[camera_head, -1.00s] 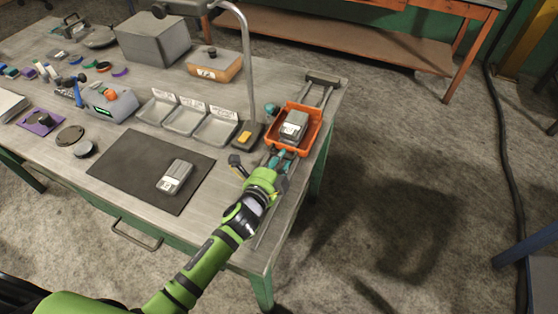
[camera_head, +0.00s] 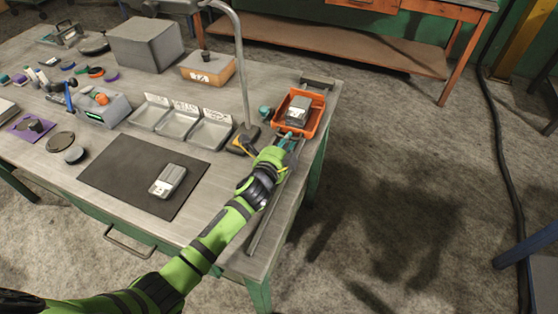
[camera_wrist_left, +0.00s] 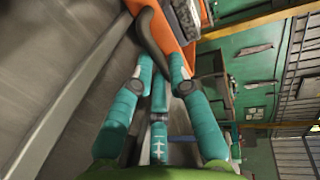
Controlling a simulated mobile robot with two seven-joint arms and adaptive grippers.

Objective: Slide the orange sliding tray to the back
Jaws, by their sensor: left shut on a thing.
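The orange sliding tray (camera_head: 317,117) sits on a pair of metal rails (camera_head: 266,212) along the table's right edge, close to the end bar (camera_head: 317,83) at the back. A grey device (camera_head: 298,110) lies in the tray. My left gripper (camera_head: 285,140) is at the tray's near side, shut on its dark handle (camera_wrist_left: 150,36). In the left wrist view, the teal fingers of the gripper (camera_wrist_left: 161,68) are on either side of this handle, and the orange tray (camera_wrist_left: 187,48) shows just beyond. My right gripper is not in view.
A lamp base (camera_head: 242,141) with an upright pole stands left of the rails. A teal round knob (camera_head: 266,113) is close to the tray's left side. Labelled trays (camera_head: 211,133) and a dark mat (camera_head: 125,173) lie further left. Floor is open right of the table.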

